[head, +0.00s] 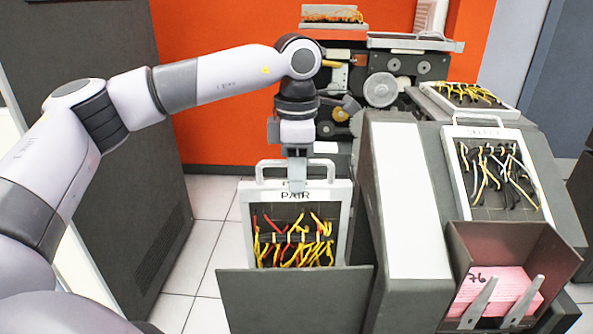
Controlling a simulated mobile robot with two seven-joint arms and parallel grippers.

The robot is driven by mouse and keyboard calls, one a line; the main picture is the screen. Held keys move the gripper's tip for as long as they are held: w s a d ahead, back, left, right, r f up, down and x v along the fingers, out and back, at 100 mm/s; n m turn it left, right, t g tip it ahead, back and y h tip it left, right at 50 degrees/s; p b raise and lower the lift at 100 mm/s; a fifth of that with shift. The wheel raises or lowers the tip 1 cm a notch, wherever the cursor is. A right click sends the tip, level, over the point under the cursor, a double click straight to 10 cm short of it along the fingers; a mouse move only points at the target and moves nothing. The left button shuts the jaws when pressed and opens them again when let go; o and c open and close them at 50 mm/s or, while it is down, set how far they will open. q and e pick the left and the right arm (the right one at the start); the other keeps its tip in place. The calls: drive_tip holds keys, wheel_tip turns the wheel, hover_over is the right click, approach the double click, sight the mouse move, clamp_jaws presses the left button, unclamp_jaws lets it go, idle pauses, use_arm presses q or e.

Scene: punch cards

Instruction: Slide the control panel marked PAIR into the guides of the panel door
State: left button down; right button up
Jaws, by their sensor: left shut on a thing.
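The control panel marked PAIR (265,203) has a light grey frame, a handle on top and red and yellow wires on a dark face. It stands upright. My left gripper (297,183) comes down from above and is shut on its top edge, beside the PAIR label. The panel's lower end is hidden behind the dark grey plate of the panel door (295,302). I cannot tell how far it sits in the guides, which are mostly hidden. My right gripper is not in view.
A panel marked SELECT (458,171) leans on the machine at right, with another wired panel (431,91) behind it. A dark hopper (543,253) at front right holds pink cards (512,281). A dark cabinet (110,120) stands at left. Open tiled floor (205,240) shows between.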

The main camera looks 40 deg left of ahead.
sight(297, 248)
use_arm(q)
drive_tip(key=shift+r, duration=0.15)
drive_tip(key=shift+f+b, duration=1.45)
drive_tip(key=shift+f, duration=0.8)
drive_tip(key=shift+f+b, duration=2.3)
drive_tip(key=shift+f, duration=1.1)
drive_tip(key=shift+w+f+b, duration=0.1)
drive_tip(key=shift+f+b, duration=2.2)
drive_tip(key=shift+f, duration=1.35)
